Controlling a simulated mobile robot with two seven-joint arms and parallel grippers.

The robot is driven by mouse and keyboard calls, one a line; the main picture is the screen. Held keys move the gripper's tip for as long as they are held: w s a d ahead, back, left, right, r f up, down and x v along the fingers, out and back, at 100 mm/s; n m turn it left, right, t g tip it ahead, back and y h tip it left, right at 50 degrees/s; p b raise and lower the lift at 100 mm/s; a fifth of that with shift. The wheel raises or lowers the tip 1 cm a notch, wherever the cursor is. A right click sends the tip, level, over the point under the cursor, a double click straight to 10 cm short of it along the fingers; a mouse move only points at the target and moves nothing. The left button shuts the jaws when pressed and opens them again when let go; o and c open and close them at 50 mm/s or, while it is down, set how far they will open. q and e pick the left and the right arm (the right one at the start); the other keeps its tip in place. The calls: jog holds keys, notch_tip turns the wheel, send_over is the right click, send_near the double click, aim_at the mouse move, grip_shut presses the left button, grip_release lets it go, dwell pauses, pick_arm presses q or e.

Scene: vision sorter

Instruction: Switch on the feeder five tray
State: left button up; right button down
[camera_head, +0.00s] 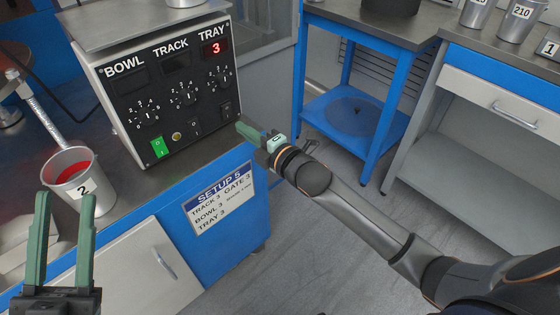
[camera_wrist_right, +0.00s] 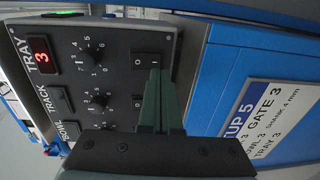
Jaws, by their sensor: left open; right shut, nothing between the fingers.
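The feeder control box (camera_head: 165,85) has BOWL, TRACK and TRAY columns. The tray display (camera_head: 215,47) is lit with a red 3. The bowl and track displays are dark. The tray knob (camera_head: 222,78) has the black tray rocker switch (camera_head: 225,110) below it. In the right wrist view the tray switch (camera_wrist_right: 147,60) shows O and I marks. My right gripper (camera_head: 241,127) is shut and empty, its tips at or just in front of the tray switch; I cannot tell whether they touch. My left gripper (camera_head: 67,197) is open and empty at lower left.
A green lit switch (camera_head: 158,148) is at the box's lower left. A SETUP 5 card (camera_head: 220,200) on the blue bench front reads TRACK 3, GATE 3, BOWL 3, TRAY 3. A cup marked 2 (camera_head: 90,187) stands beside my left gripper. Benches stand at right beyond open floor.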

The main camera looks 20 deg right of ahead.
pick_arm(q)
jog(key=w+f+n+g+y+p, duration=0.1)
jog(key=w+f+n+y, duration=0.3)
jog(key=f, duration=0.5)
jog(key=shift+a+g+y+p, duration=0.3)
jog(key=shift+a+g+y, duration=0.15)
jog(key=shift+g+y, duration=0.35)
pick_arm(e)
jog(key=f+v, duration=0.2)
jog(key=v, duration=0.8)
jog(key=shift+s+d, duration=0.1)
